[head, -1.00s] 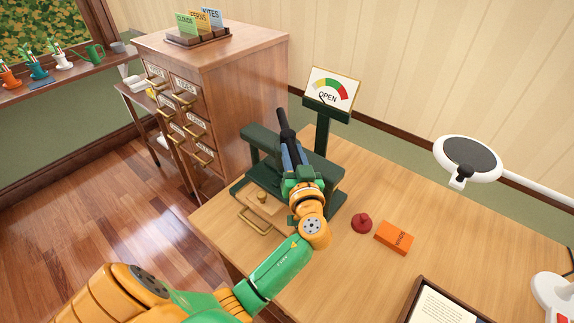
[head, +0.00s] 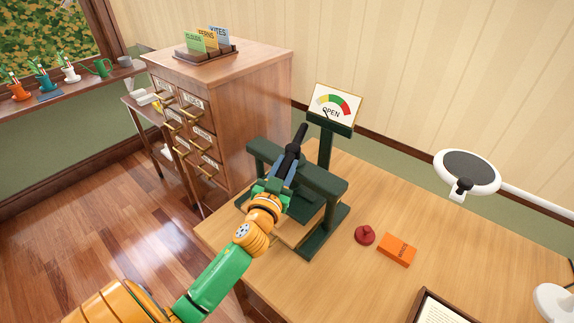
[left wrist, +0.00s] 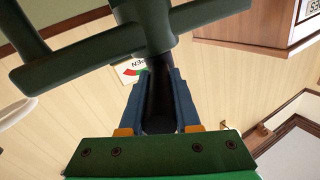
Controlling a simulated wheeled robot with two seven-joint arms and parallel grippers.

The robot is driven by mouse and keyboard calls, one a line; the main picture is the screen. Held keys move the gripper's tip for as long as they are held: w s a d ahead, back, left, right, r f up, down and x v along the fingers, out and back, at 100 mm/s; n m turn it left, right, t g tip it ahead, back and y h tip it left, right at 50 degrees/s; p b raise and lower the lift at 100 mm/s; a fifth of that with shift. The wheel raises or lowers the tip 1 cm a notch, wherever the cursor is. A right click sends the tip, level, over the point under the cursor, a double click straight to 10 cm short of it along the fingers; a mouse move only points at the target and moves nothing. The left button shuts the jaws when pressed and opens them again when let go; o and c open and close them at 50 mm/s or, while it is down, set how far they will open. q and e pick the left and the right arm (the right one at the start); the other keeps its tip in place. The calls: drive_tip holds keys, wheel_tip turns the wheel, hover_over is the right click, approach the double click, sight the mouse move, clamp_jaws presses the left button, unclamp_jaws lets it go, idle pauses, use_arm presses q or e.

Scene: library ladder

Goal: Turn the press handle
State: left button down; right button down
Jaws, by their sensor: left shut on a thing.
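The dark green press (head: 322,184) stands on the desk in the head view. Its black handle (head: 301,135) sits at the crossbar and slants up to the right. My left gripper (head: 284,174) is shut on the handle from the near side. In the left wrist view the handle (left wrist: 160,92) runs between the blue fingers of the gripper (left wrist: 160,110), with the press's green crossbar (left wrist: 85,58) across the top. A gauge sign (head: 335,105) reading OPEN stands behind the press. My arm hides part of the press's front. My right gripper is not in view.
A red knob-like object (head: 364,235) and an orange box (head: 397,250) lie right of the press. A wooden drawer cabinet (head: 250,115) stands behind it to the left.

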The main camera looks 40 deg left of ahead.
use_arm(q)
drive_tip(key=c, duration=0.6)
unclamp_jaws()
drive_tip(key=shift+w, duration=0.1)
drive_tip(key=b+v, duration=0.1)
drive_tip(key=v, duration=0.5)
drive_tip(key=shift+s+f+b, duration=0.2)
drive_tip(key=shift+s+b, duration=0.05)
drive_tip(key=shift+b, duration=0.1)
drive_tip(key=shift+s+d+r, duration=0.15)
drive_tip(key=shift+s, duration=0.25)
drive_tip(key=shift+w, duration=0.15)
